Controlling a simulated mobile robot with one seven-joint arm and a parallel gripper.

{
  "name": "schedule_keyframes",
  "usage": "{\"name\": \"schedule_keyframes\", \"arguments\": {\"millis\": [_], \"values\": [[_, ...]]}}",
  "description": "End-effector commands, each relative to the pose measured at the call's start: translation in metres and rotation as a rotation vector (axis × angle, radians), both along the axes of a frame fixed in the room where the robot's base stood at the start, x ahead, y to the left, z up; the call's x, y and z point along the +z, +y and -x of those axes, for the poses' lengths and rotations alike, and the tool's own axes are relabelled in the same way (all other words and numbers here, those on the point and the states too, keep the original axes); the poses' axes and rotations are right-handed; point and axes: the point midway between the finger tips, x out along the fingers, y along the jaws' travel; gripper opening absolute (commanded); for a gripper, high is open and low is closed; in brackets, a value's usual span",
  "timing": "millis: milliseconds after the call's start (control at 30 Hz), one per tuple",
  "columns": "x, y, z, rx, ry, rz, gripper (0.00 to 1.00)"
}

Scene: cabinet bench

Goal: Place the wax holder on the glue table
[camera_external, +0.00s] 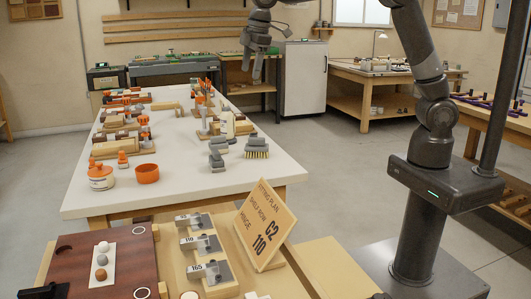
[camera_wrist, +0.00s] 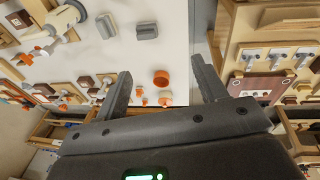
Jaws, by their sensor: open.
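My gripper (camera_external: 254,70) hangs fingers-down in the air above the white table's far right side, empty. In the wrist view its two fingers (camera_wrist: 161,72) stand wide apart with nothing between them. No label marks the wax holder. A white strip with three small round pieces (camera_external: 102,262) lies on a dark brown panel in front and may be it; I cannot be sure. The long white-topped table (camera_external: 205,195) carries glue-like bottles and may be the glue table. A white and orange jar (camera_external: 100,176) and an orange cup (camera_external: 147,173) stand at its near left.
Grey blocks (camera_external: 217,158) and a brush (camera_external: 257,148) stand on the white table's right half; wooden blocks and orange-topped tools crowd its left. A tilted sign (camera_external: 264,226) and numbered hinges (camera_external: 203,243) occupy the front bench. The white table's near right is bare.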

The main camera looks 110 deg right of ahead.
Motion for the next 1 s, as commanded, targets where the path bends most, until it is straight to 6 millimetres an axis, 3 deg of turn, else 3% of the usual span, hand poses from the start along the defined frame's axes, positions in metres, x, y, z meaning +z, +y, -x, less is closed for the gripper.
{"name": "schedule_keyframes", "arguments": {"millis": [33, 200, 467, 733, 1000], "values": [[0.012, 0.017, 0.015, 0.004, -0.015, 0.007, 0.65], [0.034, 0.062, 0.063, 0.002, -0.066, 0.015, 0.65], [0.048, 0.118, 0.148, -0.01, -0.149, 0.002, 0.65], [0.034, 0.158, 0.24, -0.03, -0.24, -0.047, 0.65], [-0.003, 0.182, 0.319, -0.051, -0.319, -0.126, 0.65]]}}
